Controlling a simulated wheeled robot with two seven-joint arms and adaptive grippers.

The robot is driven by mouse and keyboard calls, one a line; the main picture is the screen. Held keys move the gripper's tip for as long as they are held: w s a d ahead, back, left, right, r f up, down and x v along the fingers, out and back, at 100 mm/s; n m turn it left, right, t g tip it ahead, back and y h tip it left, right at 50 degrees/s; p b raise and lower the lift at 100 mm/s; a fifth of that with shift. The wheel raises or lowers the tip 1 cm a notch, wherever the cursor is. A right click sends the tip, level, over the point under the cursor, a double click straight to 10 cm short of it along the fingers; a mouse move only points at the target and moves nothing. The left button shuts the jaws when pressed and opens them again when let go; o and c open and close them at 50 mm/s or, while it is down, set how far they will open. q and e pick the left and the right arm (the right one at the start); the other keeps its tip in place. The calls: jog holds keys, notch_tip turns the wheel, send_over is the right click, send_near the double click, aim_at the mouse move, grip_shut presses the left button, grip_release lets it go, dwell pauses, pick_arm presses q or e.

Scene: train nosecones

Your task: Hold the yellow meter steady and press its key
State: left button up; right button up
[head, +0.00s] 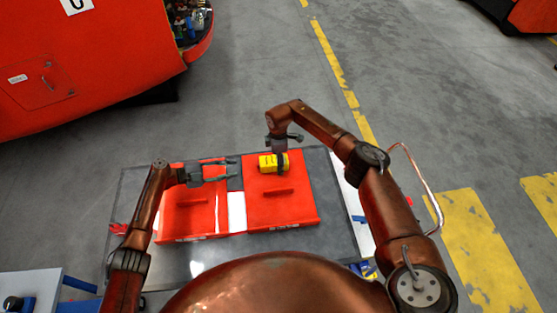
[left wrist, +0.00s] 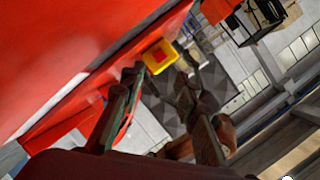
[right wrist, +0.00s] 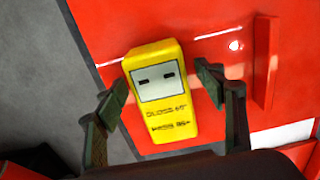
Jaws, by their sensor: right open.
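The yellow meter (head: 268,163) lies on the right red panel, near its far edge. In the right wrist view the meter (right wrist: 160,95) shows a pale screen and dark lettering. My right gripper (right wrist: 165,85) is open above it, one finger on each side, with small gaps visible. In the head view the right gripper (head: 281,158) partly covers the meter. My left gripper (head: 235,168) is open and empty, left of the meter and pointing towards it. In the left wrist view the meter's end (left wrist: 160,56) carries a red square key (left wrist: 159,55), beyond the open fingers (left wrist: 158,84).
Two red panels with raised bars, left (head: 190,212) and right (head: 297,208), lie on a dark table (head: 133,190). A white strip (head: 236,212) runs between them. A large red machine (head: 90,60) stands at the back left. Grey floor lies beyond.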

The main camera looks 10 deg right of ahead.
jog(key=shift+c, duration=0.5)
jog(key=c, duration=1.5)
pick_arm(q)
jog(key=shift+c, duration=0.7)
grip_shut()
pick_arm(e)
jog(key=shift+f, duration=0.1)
jog(key=shift+s, duration=0.1)
jog(key=shift+f, duration=0.1)
